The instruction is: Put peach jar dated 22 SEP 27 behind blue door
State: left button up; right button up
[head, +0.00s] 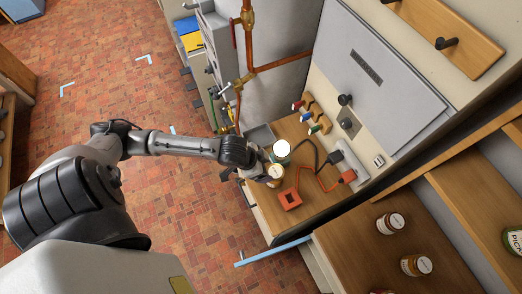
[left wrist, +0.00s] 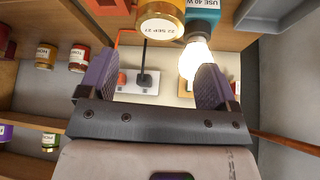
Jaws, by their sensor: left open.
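A jar with an orange-yellow body and pale lid (head: 274,172) stands at the near left edge of the wooden counter. In the left wrist view a jar (left wrist: 162,22) bears a label reading 22 SEP 27; its contents are not clear. My left gripper (head: 252,171) is beside the jar in the head view. In the left wrist view its fingers (left wrist: 155,68) are apart with nothing between them, and the jar is just beyond the tips. A light-blue panel (head: 275,250), perhaps the blue door seen edge-on, sticks out from the counter's front. My right gripper is not in view.
A lit bulb (left wrist: 195,62) in a teal holder is close to the jar and the right-hand finger. An orange square object (head: 290,199) with a cable lies on the counter (head: 262,205). Other jars (head: 390,223) stand on wooden shelving at right. Copper pipes (head: 280,62) run behind.

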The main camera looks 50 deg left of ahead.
pick_arm(q)
jog(key=s+d+n+y, duration=0.1)
jog(key=s+d, duration=0.2)
jog(key=s, duration=0.3)
jog(key=s+d+n+g+y, duration=0.1)
jog(key=s+d, duration=0.1)
jog(key=s, duration=0.5)
jog(key=shift+s+d+r+n, duration=0.2)
jog(key=shift+d+n, duration=0.1)
jog(key=shift+d, duration=0.1)
jog(key=o, duration=0.3)
jog(key=shift+s+a+g, duration=0.15)
jog(key=shift+s+g, duration=0.25)
jog(key=shift+s, duration=0.15)
